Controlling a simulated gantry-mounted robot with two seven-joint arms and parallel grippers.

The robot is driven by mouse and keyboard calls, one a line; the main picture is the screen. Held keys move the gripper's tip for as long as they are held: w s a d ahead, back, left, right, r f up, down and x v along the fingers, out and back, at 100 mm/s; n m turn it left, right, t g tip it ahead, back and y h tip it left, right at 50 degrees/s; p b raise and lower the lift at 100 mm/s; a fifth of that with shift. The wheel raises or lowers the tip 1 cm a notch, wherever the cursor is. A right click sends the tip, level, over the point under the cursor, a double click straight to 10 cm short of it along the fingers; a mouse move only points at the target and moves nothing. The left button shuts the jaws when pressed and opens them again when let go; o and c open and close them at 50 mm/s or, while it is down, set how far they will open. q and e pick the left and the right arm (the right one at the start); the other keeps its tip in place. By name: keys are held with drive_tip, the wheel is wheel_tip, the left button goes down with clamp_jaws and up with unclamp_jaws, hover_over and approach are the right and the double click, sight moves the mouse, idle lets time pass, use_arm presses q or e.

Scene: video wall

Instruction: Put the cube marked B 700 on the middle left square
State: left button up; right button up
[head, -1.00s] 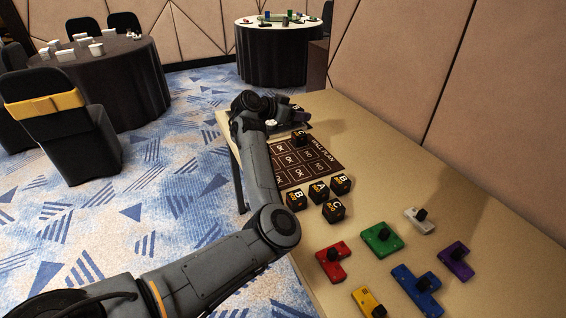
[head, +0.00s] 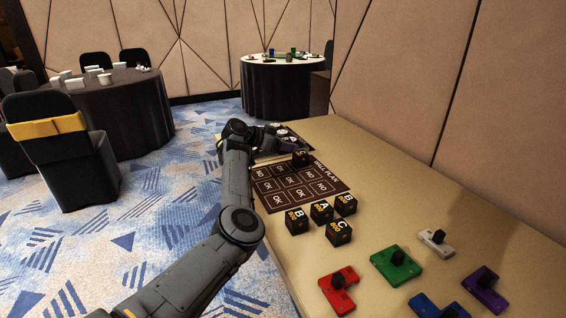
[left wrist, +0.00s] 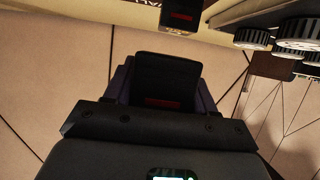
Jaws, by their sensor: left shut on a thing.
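My left gripper (head: 276,141) is small in the head view, at the far end of the table by the brown wall-plan board (head: 329,172). In the left wrist view it is shut on a dark cube (left wrist: 166,78); the mark on its face is not readable there. The board has squares marked OK and NO. A dark cube marked C (head: 300,158) sits at its far edge. Several black cubes stand at the board's near side, including cube B (head: 297,220), cube A (head: 321,211), another B (head: 345,204) and C (head: 339,232). My right gripper is out of view.
Coloured knobbed pieces lie nearer on the table: red (head: 340,287), green (head: 397,264), white (head: 436,242) and purple (head: 484,288). The table's right side (head: 400,195) is bare. White-rimmed round things (left wrist: 298,35) show at the right of the left wrist view.

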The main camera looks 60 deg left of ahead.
use_arm(q)
drive_tip(key=shift+a+f, duration=0.35)
drive_tip(key=shift+a, duration=0.15)
drive_tip(key=shift+a+f, duration=0.15)
drive_tip(key=shift+a, duration=0.15)
wheel_tip(320, 180, down, 4)
drive_tip(key=b, duration=0.3)
drive_tip(key=shift+f, duration=0.15)
